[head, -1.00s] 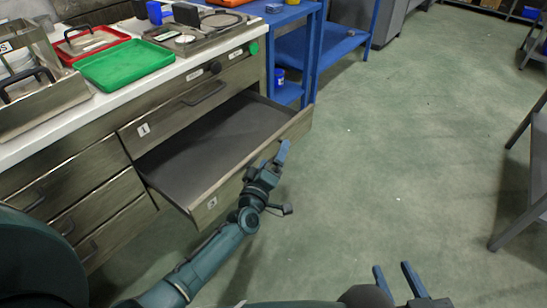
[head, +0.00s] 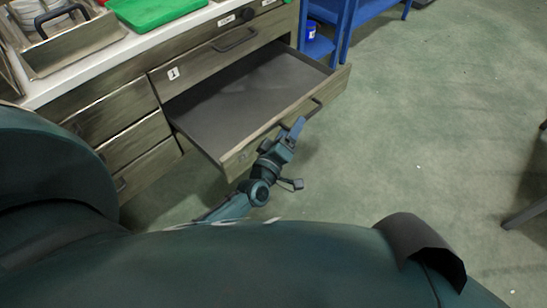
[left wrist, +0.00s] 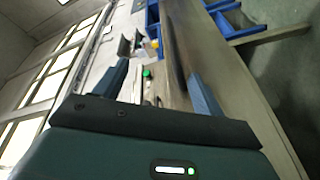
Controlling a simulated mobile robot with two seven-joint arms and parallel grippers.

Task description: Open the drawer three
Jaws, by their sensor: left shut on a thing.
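The drawer (head: 240,104) below the drawer labelled 1 (head: 215,62) is pulled well out of the wooden cabinet and looks empty. The number on its front panel is too small to read now. My left gripper (head: 297,130) is at the outside of this front panel, shut on the drawer handle (head: 315,108), which it partly hides. In the left wrist view the two fingers (left wrist: 160,88) stand apart, with the wooden drawer front running beside them. My right gripper is out of view.
A white counter (head: 100,58) above the cabinet holds a green tray (head: 150,8) and a metal carrier (head: 75,42). A blue shelf unit (head: 345,22) stands beyond the cabinet. Green floor (head: 430,120) is clear to the right of the drawer.

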